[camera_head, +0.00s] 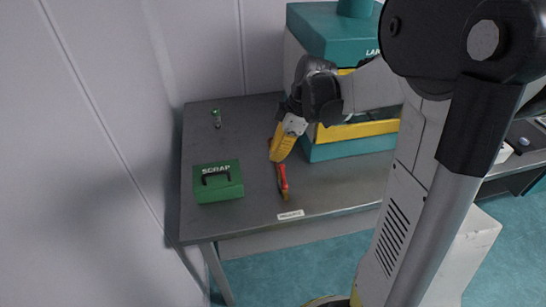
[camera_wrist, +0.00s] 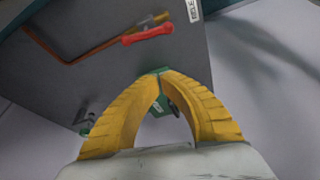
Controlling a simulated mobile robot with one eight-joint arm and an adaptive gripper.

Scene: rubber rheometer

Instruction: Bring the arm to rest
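My gripper (camera_head: 275,158) has yellow ribbed fingers and hangs over the dark bench, left of the large teal-and-white machine (camera_head: 340,30). In the wrist view, the fingertips of my gripper (camera_wrist: 160,73) meet, with an arch-shaped gap lower down, and I see nothing held. My arm reaches in from the right and hides part of the machine. A tool with a red handle (camera_head: 282,178) lies on the bench just below the gripper; its red handle also shows in the wrist view (camera_wrist: 147,35).
A green box marked SCRAP (camera_head: 218,182) with a black handle sits on the bench (camera_head: 245,140) at the front left. A small green-topped item (camera_head: 216,117) stands behind it. A label (camera_head: 291,215) is on the front edge. Walls close off the left and back.

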